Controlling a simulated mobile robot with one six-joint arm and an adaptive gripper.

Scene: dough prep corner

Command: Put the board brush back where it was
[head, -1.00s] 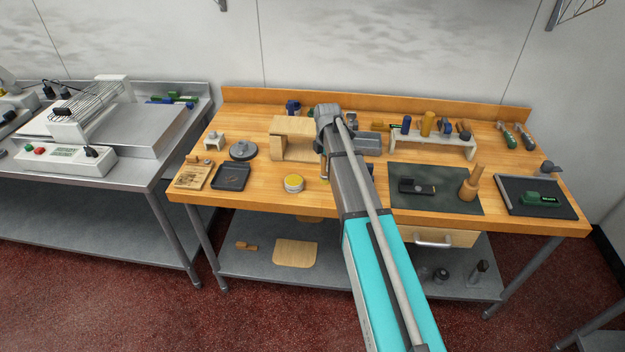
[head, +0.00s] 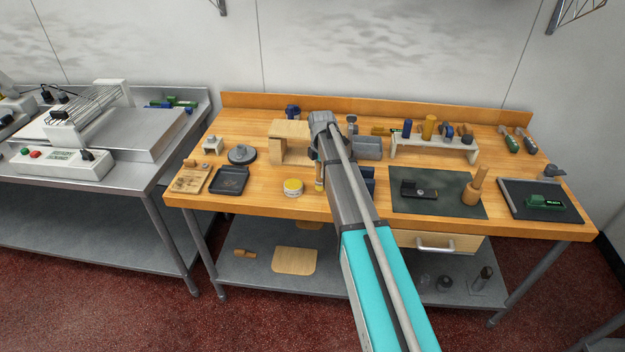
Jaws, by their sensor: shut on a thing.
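My gripper (head: 317,157) is low over the middle of the wooden bench, mostly hidden behind my own arm. It is shut on a narrow thing, and only a small yellow part of this board brush (head: 319,184) shows below it, just right of the yellow-lidded round tin. The rest of the brush is hidden, and I cannot tell whether it touches the bench top (head: 270,196).
A wooden stand (head: 290,131) is just behind my gripper. The tin (head: 293,187) is close on the left. To the right are a dark mat (head: 450,207), a tool rack (head: 435,146) and a black slab (head: 515,199). Bare bench lies in front of the tin.

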